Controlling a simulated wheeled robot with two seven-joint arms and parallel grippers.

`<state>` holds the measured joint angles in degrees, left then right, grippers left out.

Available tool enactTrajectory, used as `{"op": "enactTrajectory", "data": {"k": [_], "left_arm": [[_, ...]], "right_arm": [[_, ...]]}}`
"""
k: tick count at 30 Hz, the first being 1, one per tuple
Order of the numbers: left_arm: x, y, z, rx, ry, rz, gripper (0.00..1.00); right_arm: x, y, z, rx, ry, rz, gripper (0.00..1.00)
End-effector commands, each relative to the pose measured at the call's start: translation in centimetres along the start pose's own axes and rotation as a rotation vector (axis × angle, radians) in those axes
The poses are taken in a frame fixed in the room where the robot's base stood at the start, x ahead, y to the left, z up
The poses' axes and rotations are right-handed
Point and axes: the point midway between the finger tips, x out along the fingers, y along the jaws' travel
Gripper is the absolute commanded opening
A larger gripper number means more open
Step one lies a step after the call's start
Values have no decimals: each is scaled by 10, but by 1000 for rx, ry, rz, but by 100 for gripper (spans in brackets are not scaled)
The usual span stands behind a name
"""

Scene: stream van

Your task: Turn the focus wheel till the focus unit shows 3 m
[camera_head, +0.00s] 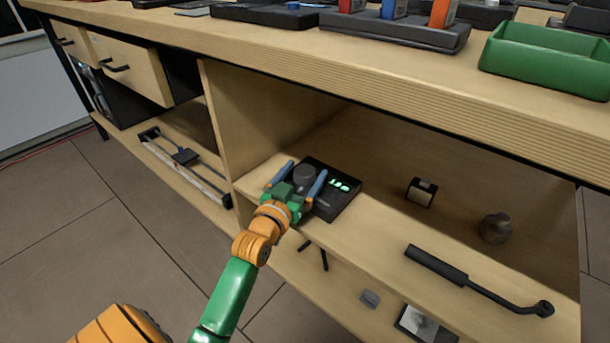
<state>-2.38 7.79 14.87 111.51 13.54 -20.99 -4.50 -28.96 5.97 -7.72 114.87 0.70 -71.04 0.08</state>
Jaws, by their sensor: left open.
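The focus unit (340,203) is a flat black box on the shelf under the counter. Its small display (339,184) shows green digits that are too small to read surely; they look like 1.50. The focus wheel (304,173) is a dark grey round knob on the unit's left part. My left gripper (306,169) reaches in from the lower left, with its two blue fingers open on either side of the wheel. I cannot tell whether the fingers touch it. My right gripper is not in view.
On the same shelf are a small black framed item (421,192), a dark round weight (495,228) and a black-handled bar (478,282). A wooden divider (240,120) stands left of the unit. The counter edge (330,78) overhangs the shelf. A green tray (550,62) sits on top.

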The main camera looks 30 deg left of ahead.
Motion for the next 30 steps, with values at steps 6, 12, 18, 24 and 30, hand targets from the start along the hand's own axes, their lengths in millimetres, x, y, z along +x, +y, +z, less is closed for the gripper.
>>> {"op": "enactTrajectory", "data": {"k": [6, 12, 18, 24, 30], "left_arm": [[6, 0, 0, 0, -2, 0, 91], [6, 0, 0, 0, -1, 0, 67], [6, 0, 0, 0, -1, 0, 13], [6, 0, -2, 10, 3, 38, 6], [6, -1, 1, 13, 2, 180, 6]], "right_arm": [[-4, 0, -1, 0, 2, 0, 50], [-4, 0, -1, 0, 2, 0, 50], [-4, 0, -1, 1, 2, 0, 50], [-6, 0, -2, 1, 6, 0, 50], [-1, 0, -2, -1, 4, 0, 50]]}}
